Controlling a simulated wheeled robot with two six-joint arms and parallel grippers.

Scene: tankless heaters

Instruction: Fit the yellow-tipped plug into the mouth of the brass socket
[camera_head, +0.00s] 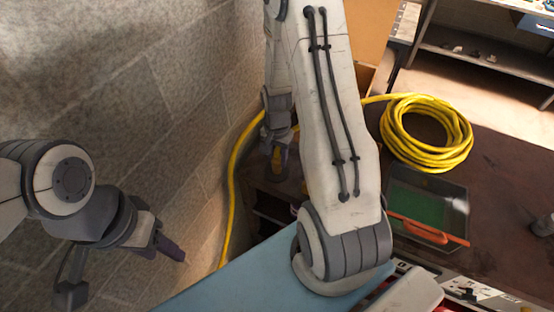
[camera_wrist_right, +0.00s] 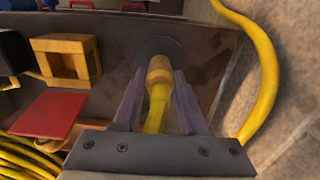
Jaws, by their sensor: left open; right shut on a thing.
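My right gripper (camera_wrist_right: 157,88) is shut on a yellow plug with a tan, brass-like end (camera_wrist_right: 159,70) in the right wrist view. The plug lies between the two purple-grey fingers and points away toward a dark round patch (camera_wrist_right: 156,46) on a brown surface. I cannot tell whether the tan end touches that surface. No separate brass socket mouth can be made out. In the head view my right gripper (camera_head: 278,160) is small, beside the wall, with a bit of yellow at its fingers. My left gripper (camera_head: 168,248) is open and empty at the left.
A coiled yellow hose (camera_head: 428,133) lies on the brown bench (camera_head: 500,215); a strand runs along the stone wall (camera_head: 170,120). A dark tray with green inside (camera_head: 418,208) stands nearby. The wrist view shows a tan square frame (camera_wrist_right: 84,46) and a red plate (camera_wrist_right: 50,115).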

